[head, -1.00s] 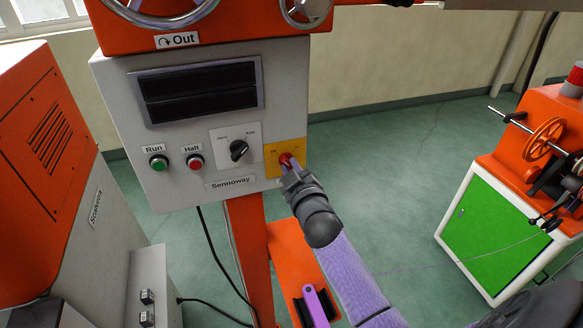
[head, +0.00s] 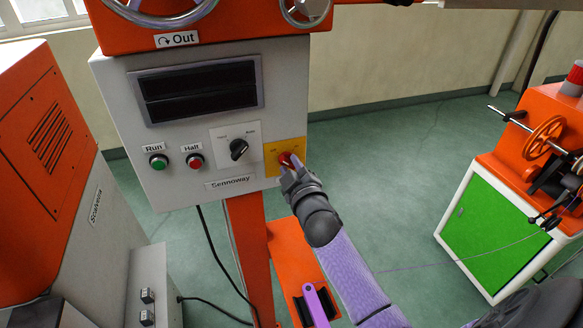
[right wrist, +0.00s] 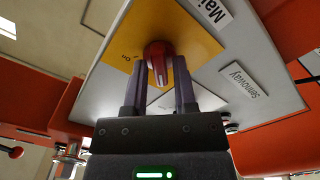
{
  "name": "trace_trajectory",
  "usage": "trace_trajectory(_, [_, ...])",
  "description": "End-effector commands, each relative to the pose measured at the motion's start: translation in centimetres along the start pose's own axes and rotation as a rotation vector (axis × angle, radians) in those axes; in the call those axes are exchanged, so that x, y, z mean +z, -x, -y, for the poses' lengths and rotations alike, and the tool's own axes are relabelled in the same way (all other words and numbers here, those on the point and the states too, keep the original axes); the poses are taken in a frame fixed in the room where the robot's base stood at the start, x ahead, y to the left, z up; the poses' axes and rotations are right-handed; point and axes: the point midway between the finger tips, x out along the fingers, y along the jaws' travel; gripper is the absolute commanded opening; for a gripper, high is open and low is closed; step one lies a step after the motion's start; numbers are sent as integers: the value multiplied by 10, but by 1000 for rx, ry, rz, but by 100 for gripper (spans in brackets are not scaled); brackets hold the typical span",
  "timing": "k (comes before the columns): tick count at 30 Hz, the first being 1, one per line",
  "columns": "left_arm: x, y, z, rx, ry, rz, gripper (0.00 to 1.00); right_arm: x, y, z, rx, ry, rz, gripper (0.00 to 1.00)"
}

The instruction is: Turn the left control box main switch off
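The left control box (head: 120,95) is a pale grey panel facing me in the head view. Its main switch (head: 286,160) is a red knob on a yellow plate (head: 271,168) at the panel's lower right corner. My right gripper (head: 288,168) reaches it from below right and partly hides it. In the right wrist view the fingers (right wrist: 159,82) lie on both sides of the red knob (right wrist: 158,56), with a gap about as wide as the knob, and seem to touch it. The knob's exact angle is hard to read. My left gripper is out of view.
Left of the switch are a black selector knob (head: 238,149), a red Halt button (head: 195,161) and a green Run button (head: 158,162). An orange cabinet (head: 45,170) stands at the left. An orange and green machine (head: 500,235) stands at the right, with open floor between.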

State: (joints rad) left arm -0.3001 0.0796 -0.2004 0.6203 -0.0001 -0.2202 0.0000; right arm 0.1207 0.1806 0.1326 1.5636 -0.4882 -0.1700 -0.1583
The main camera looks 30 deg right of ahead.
Motion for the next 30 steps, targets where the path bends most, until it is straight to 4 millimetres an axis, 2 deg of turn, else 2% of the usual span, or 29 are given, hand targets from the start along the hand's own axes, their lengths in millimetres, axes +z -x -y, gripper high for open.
trace_trajectory(1, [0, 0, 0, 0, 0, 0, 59, 0, 0, 0, 0, 0, 0, 46])
trace_trajectory(2, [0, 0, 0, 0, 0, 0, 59, 0, 0, 0, 0, -1, 0, 53])
trace_trajectory(3, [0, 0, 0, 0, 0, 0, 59, 0, 0, 0, 0, -1, 0, 54])
trace_trajectory(10, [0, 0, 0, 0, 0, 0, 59, 0, 0, 0, 0, -2, 0, 54])
trace_trajectory(13, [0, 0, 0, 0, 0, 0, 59, 0, 7, 0, 0, -2, -1, 54])
trace_trajectory(24, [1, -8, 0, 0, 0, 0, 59, 2, 88, 2, -2, -2, 1, 54])
trace_trajectory(30, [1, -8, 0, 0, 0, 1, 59, 0, 100, 0, 0, -2, 0, 54])
